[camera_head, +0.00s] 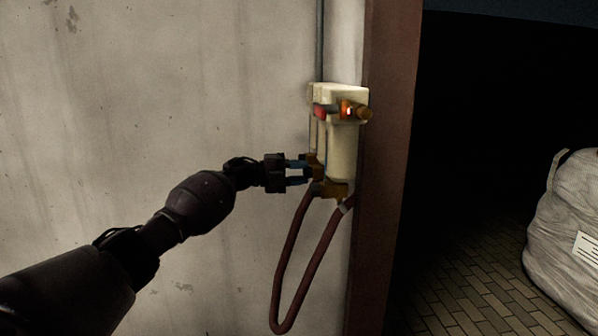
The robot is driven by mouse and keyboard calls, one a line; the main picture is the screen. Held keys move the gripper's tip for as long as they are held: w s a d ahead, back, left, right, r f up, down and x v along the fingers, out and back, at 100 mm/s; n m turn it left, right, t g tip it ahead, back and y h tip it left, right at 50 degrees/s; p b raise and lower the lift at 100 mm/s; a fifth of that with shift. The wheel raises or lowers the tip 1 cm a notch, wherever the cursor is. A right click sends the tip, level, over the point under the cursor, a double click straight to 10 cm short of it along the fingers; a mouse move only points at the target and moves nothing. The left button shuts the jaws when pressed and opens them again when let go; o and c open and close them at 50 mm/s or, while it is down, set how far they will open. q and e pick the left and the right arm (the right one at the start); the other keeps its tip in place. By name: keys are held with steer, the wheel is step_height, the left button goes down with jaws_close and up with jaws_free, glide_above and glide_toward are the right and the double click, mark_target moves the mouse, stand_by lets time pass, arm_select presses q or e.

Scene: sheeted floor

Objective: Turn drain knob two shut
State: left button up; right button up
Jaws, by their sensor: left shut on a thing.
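A cream-coloured valve unit (343,145) is fixed to the wall beside a brown post. Brass drain fittings (333,188) sit at its lower end, and one brass knob (315,168) faces my left gripper. My left gripper (303,171) reaches in from the left and is shut on this brass knob; its fingertips partly hide it. I cannot tell the knob's number or how far it is turned. A red part and a brass knob (364,113) with a small orange glow show higher on the unit. My right gripper is not in view.
A dark red hose (283,270) loops down below the unit. A grey pipe (319,40) runs up the wall (150,100). The brown post (385,150) stands close on the right. Beyond it are a dark opening, a brick-patterned floor (470,290) and a white sack (570,220).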

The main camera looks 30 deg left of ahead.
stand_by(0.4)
arm_select(q)
steer(key=o, duration=0.9)
steer(key=shift+o, duration=0.2)
steer(key=v, duration=1)
steer(key=shift+s+a, duration=0.25)
steer(key=shift+a, duration=0.05)
steer(key=s+d+f+n+t+y, duration=0.2)
steer(key=s+d+f+n, duration=0.2)
steer(key=f, duration=0.5)
steer(key=s+d+f+n+t+y, duration=0.2)
steer(key=s+d+f+n, duration=0.25)
steer(key=f, duration=0.45)
steer(key=s+d+f+n+t+y, duration=0.1)
steer(key=s+d+f+n+t, duration=0.2)
steer(key=f, duration=0.7)
steer(key=s+d+f+n+g+y, duration=0.2)
steer(key=s+d+f+n+y, duration=0.1)
steer(key=s, duration=0.6)
steer(key=s+d+f+n+g+y, duration=0.2)
steer(key=s+d+f+n+y, duration=0.1)
steer(key=s+n, duration=0.4)
steer(key=s+d+f+n+g+y, duration=0.2)
steer(key=s+f+n, duration=0.4)
steer(key=s, duration=0.7)
steer(key=shift+d+f+g+y+p, duration=0.4)
steer(key=shift+d+y, duration=0.3)
steer(key=shift+d, duration=0.45)
